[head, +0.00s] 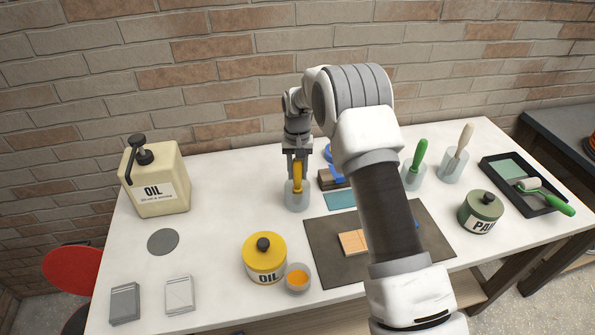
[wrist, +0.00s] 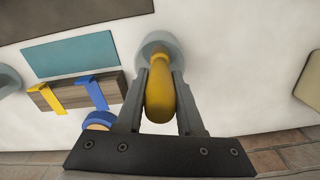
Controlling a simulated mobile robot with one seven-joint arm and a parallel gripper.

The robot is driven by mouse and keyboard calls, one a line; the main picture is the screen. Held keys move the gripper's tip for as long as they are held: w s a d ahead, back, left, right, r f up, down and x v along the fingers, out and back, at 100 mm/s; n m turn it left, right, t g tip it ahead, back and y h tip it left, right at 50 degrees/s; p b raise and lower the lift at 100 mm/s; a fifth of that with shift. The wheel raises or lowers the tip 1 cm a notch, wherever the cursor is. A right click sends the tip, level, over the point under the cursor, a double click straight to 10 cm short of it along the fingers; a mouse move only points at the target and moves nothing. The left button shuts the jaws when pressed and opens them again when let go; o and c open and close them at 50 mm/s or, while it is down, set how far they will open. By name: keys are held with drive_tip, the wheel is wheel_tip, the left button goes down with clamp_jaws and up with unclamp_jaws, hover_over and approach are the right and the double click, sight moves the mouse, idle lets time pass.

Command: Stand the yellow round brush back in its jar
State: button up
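The yellow round brush (head: 297,177) is upright, its yellow handle up, with its lower end inside a clear glass jar (head: 297,200) on the white table. My gripper (head: 297,168) points down over this jar, its fingers on both sides of the handle and seemingly touching it. In the wrist view the handle (wrist: 160,95) sits between the fingers of my gripper (wrist: 162,85), in line with the round jar (wrist: 158,42) beyond. The brush's bristle end is hidden, and I cannot tell whether it touches the jar's bottom.
Right of the jar are a wooden block (head: 327,180) with yellow and blue items and a teal sheet (head: 340,200). A yellow oil tin (head: 265,262) and a small orange-filled jar (head: 298,280) stand in front. Jars with green and beige brushes stand right, beyond my arm.

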drive_tip(key=o, duration=0.5)
drive_tip(key=shift+c, duration=0.2)
wheel_tip(320, 180, up, 12)
drive_tip(key=shift+r+b, duration=0.2)
drive_tip(key=shift+b, duration=0.35)
drive_tip(key=s+d+r+t, duration=0.1)
drive_tip(key=s+d+r, duration=0.3)
drive_tip(key=s+r, duration=0.4)
drive_tip(key=s+d+r+t, duration=0.2)
drive_tip(key=s+d+r, duration=0.2)
drive_tip(key=s+r, duration=0.45)
drive_tip(key=s+d+f+t, duration=0.1)
drive_tip(key=s+d, duration=0.1)
drive_tip(key=s, duration=0.8)
drive_tip(key=s+d+f+t, duration=0.1)
drive_tip(key=s+d, duration=0.1)
drive_tip(key=s, duration=0.8)
drive_tip(key=shift+s+d+t, duration=0.25)
drive_tip(key=shift+s+t, duration=0.05)
